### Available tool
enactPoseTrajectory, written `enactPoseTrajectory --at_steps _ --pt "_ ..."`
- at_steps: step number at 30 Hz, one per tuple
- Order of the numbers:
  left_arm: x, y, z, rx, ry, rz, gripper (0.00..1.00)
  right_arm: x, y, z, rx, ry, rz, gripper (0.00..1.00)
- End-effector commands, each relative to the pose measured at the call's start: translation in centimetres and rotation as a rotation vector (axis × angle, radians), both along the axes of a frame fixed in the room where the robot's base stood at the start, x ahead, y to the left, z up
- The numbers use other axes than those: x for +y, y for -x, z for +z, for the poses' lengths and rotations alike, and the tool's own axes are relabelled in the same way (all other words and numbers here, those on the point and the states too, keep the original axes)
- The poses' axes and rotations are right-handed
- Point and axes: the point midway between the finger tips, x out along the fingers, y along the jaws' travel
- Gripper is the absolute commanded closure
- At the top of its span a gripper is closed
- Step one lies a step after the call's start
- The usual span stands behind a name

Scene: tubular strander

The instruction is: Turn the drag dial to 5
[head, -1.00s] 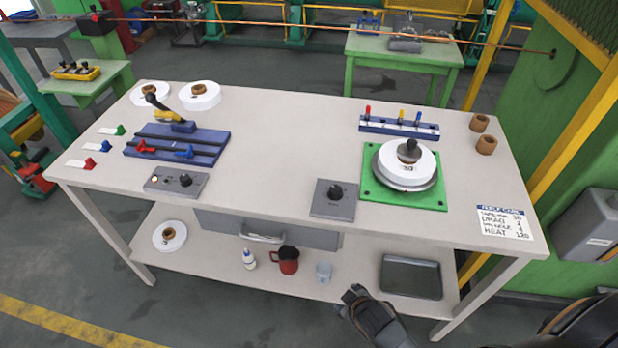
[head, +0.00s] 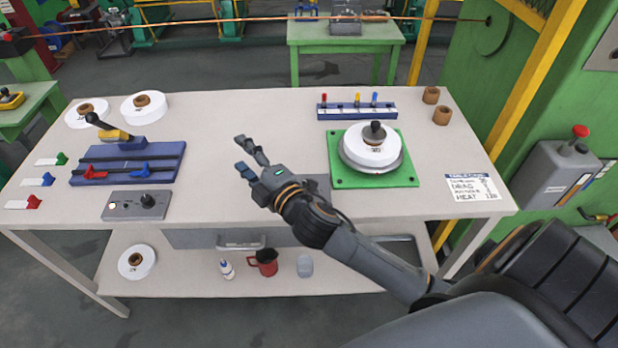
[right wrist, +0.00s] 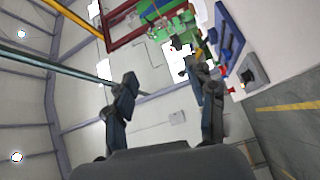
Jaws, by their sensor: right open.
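Two grey boxes with dark knobs stand on the table's front half, and I cannot read which one is the drag dial. The left control box (head: 137,205) has a black knob (head: 146,199) and a small light beside it. The middle control box (head: 319,184) is mostly hidden behind my right arm, its knob covered. My right gripper (head: 243,157) is open and empty above the table, between the blue fixture and the green plate. In the right wrist view its fingers are spread, with a grey box (right wrist: 255,78) beyond them at right. My left gripper is not in view.
The blue fixture (head: 165,165) with a black lever stands at left. The green plate (head: 400,180) carries a white spool (head: 372,152). A settings card (head: 471,187) lies at the right edge. The table's middle back is clear.

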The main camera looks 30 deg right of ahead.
Motion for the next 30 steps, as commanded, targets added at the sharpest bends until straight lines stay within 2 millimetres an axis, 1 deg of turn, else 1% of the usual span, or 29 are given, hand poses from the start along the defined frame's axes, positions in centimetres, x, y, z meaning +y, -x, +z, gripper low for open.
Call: enactPoseTrajectory --at_steps 1,3,5,6,7,9,11,12,14,15,17,18,20,21,23,24,27,30 --pt "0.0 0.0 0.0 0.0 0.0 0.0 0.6 0.9 -1.1 1.7 -0.091 0.108 0.059 0.45" --pt "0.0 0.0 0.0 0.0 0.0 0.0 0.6 2.8 -2.3 3.9 -0.235 0.287 0.158 0.45" --pt "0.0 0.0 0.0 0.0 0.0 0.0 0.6 4.6 -2.9 5.5 -0.369 0.466 0.255 0.45" --pt "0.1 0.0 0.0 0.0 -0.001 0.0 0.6 5.7 -3.2 6.2 -0.456 0.592 0.321 0.45" --pt "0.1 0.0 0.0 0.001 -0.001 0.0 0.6 6.5 -3.2 6.4 -0.52 0.686 0.374 0.45" --pt "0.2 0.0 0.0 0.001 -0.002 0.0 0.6 7.8 -3.3 6.3 -0.656 0.907 0.497 0.45" --pt "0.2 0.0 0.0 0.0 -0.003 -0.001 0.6 8.3 -3.1 5.6 -0.761 1.092 0.61 0.45" --pt "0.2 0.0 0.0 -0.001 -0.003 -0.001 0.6 8.2 -3.1 4.8 -0.823 1.215 0.689 0.45" --pt "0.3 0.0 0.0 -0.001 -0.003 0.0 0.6 7.3 -3.0 3.3 -0.904 1.392 0.815 0.45" --pt "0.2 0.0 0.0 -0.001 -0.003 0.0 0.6 6.2 -3.0 2.2 -0.946 1.502 0.906 0.45" --pt "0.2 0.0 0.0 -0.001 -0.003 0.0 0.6 3.8 -2.9 0.6 -0.997 1.66 1.051 0.45" --pt "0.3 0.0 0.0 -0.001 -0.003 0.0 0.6 1.6 -2.9 -0.4 -1.016 1.754 1.156 0.45" --pt "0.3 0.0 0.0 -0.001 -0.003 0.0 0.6 -2.1 -2.6 -1.5 -1.03 1.873 1.319 0.45" --pt "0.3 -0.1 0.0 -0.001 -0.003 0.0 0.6 -4.8 -2.4 -2.0 -1.026 1.935 1.428 0.45" --pt "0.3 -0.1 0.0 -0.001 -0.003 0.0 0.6 -8.8 -1.8 -2.3 -1.009 1.998 1.584 0.45" --pt "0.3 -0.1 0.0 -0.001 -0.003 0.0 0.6 -11.3 -1.3 -2.3 -0.994 2.021 1.68 0.45" --pt "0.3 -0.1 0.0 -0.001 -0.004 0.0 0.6 -16.2 0.1 -1.8 -0.947 2.04 1.869 0.45" --pt "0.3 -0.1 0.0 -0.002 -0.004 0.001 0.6 -19.1 1.1 -1.3 -0.913 2.029 1.982 0.45"
